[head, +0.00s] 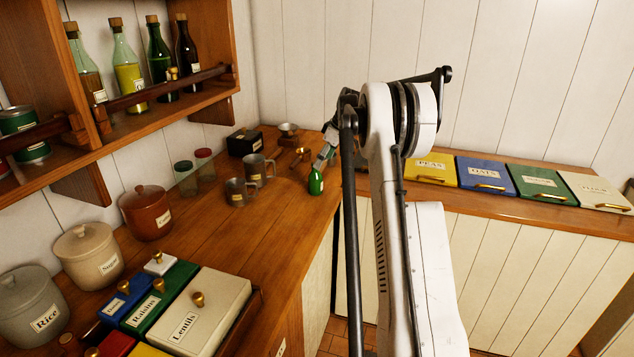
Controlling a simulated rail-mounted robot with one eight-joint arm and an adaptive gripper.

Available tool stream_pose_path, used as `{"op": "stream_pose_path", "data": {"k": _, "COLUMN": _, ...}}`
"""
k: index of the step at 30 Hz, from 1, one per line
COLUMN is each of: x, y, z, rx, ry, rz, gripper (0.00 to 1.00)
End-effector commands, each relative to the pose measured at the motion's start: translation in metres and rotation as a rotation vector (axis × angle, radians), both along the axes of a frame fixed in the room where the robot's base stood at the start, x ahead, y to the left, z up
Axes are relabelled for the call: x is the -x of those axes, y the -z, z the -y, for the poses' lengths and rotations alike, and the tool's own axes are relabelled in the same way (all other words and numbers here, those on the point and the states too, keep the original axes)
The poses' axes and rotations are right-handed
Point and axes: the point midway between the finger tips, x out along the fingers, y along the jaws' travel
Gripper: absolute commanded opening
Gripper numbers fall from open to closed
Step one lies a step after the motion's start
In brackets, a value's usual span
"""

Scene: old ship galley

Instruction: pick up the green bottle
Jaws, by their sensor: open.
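A small green bottle (316,184) with a pale label stands upright on the wooden counter, near its inner corner edge. My gripper (325,156) is open and comes down from the upper right at the bottle's top. The gripper is small in the picture, so I cannot tell whether its fingers are around the neck or touching it. Another dark green bottle (160,65) with a cork stands on the wall shelf, behind its rail, apart from my gripper.
Metal mugs (236,192), a small copper pot (300,156) and two jars stand left of the counter bottle. Canisters and labelled boxes (205,315) fill the near left counter. Coloured boxes (485,174) line the right counter. The counter's middle is clear.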

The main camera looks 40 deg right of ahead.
Motion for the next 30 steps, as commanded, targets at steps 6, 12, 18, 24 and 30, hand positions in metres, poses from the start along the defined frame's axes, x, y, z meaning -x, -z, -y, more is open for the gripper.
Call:
{"op": "stream_pose_path", "data": {"k": 6, "x": -0.013, "y": 0.033, "z": -0.005, "rx": 0.0, "ry": 0.0, "rz": 0.0, "gripper": 0.66}}
{"op": "stream_pose_path", "data": {"k": 12, "x": -0.017, "y": 0.045, "z": -0.007, "rx": 0.001, "ry": 0.001, "rz": 0.0, "gripper": 0.66}}
{"op": "stream_pose_path", "data": {"k": 18, "x": -0.022, "y": 0.057, "z": -0.008, "rx": 0.001, "ry": 0.001, "rz": 0.0, "gripper": 0.66}}
{"op": "stream_pose_path", "data": {"k": 24, "x": -0.032, "y": 0.083, "z": -0.012, "rx": 0.0, "ry": 0.0, "rz": 0.0, "gripper": 0.66}}
{"op": "stream_pose_path", "data": {"k": 30, "x": -0.035, "y": 0.093, "z": -0.013, "rx": 0.001, "ry": 0.001, "rz": 0.0, "gripper": 0.66}}
